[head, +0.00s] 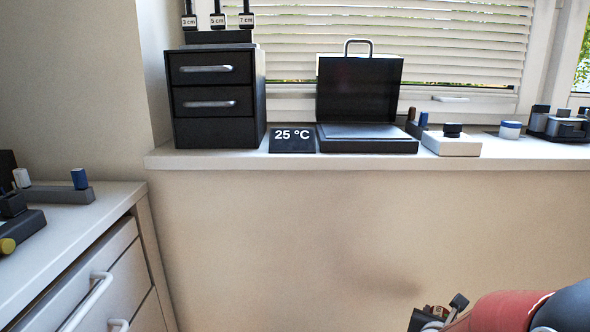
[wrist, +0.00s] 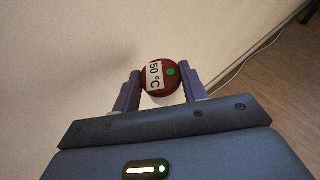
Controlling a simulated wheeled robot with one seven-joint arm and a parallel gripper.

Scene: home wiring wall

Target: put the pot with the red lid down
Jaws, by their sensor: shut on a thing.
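The pot with the red lid (wrist: 172,84) is between the two fingers of my gripper (wrist: 162,88) in the wrist view. Its dark red lid faces the camera, with a white label ending in "50 °C" and a green dot. A pale body shows just below the lid. My gripper is shut on the pot, one finger at each side, in front of a plain wall. In the head view my gripper (head: 437,317) is at the bottom right, below the sill and partly cut off; the pot cannot be made out clearly there.
The window sill (head: 220,160) holds a black drawer unit (head: 212,100), an open black case (head: 360,95), a "25 °C" sign (head: 292,140), a white block with a black knob (head: 452,143) and a blue-lidded white pot (head: 510,130). A drawer cabinet (head: 90,260) stands left.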

